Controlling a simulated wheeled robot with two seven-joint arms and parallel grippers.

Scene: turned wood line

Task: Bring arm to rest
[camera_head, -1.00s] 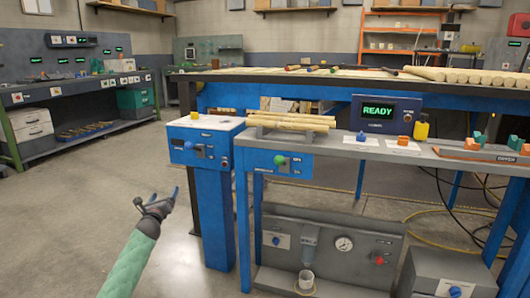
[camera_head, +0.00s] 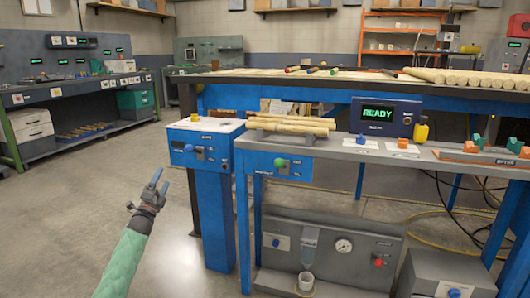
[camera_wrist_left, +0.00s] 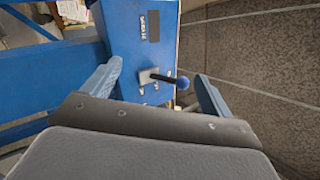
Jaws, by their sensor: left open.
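My left gripper (camera_head: 156,181) is in the lower left of the head view, at the end of a green-sleeved arm. It is over bare floor, to the left of the blue pedestal (camera_head: 213,225) and apart from it. Its two blue-grey fingers are spread with nothing between them. In the left wrist view the open fingers (camera_wrist_left: 160,85) frame a blue control box (camera_wrist_left: 120,25) with a black lever and blue knob (camera_wrist_left: 182,83), which lie beyond the fingertips. My right gripper does not show.
A grey workbench (camera_head: 445,158) with wooden sticks (camera_head: 290,124) on a rack stands right of the pedestal. A lit READY display (camera_head: 377,113) is above it. A green-legged bench (camera_head: 70,95) stands at the far left. Floor (camera_head: 90,220) around my left arm is clear.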

